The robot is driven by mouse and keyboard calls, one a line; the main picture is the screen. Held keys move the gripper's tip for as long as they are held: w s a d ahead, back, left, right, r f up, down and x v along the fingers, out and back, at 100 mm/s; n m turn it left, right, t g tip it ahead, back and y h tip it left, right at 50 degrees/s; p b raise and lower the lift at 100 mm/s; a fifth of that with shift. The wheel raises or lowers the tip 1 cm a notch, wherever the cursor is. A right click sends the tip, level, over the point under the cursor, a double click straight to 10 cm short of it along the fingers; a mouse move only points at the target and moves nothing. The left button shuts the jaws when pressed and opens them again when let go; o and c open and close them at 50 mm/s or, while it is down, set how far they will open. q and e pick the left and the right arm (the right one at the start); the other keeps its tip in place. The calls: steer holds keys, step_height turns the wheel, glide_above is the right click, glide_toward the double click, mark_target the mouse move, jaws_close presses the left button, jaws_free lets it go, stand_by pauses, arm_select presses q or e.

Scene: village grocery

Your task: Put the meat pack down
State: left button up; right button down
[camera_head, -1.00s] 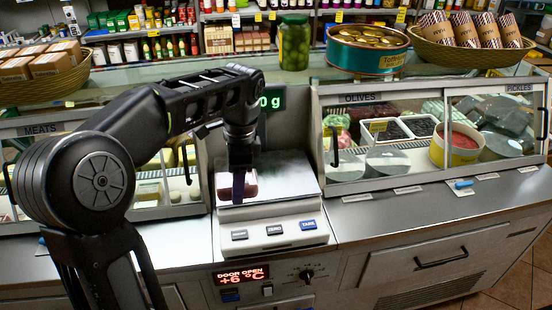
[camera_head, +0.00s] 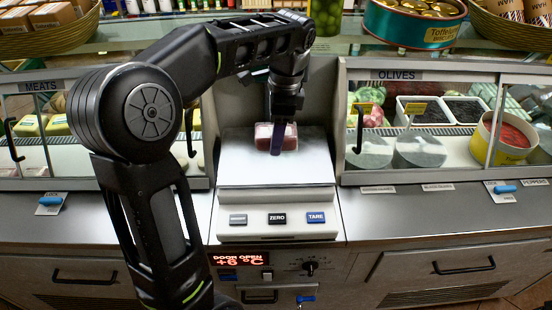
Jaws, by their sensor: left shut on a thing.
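The meat pack (camera_head: 264,137), a small red pack in clear wrap, is at the back part of the weighing scale. My left gripper (camera_head: 278,138) points down and is shut on the pack; its dark finger covers the pack's middle. The scale's pale plate (camera_head: 275,170) lies under and in front of the pack. I cannot tell whether the pack touches the plate or hangs just above it. The scale's front has several buttons, among them ZERO and TARE (camera_head: 315,217). My right gripper is not in view.
Glass cases stand on both sides: MEATS (camera_head: 42,87) at left, OLIVES (camera_head: 393,76) at right. The steel counter (camera_head: 420,211) is mostly clear.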

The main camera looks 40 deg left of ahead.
arm_select(q)
glide_above(274, 170)
steer(key=f, duration=0.4)
steer(key=shift+w+d+f, duration=0.1)
steer(key=shift+w+f, duration=0.1)
steer(key=shift+f, duration=0.15)
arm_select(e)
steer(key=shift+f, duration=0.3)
arm_select(q)
step_height(274, 170, down, 3)
steer(key=shift+r+p, duration=0.1)
steer(key=shift+p, duration=0.35)
steer(key=shift+f, duration=0.5)
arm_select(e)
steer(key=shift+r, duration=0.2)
arm_select(q)
steer(key=shift+f, duration=0.1)
steer(key=o, duration=1.6)
steer(key=shift+o, duration=0.2)
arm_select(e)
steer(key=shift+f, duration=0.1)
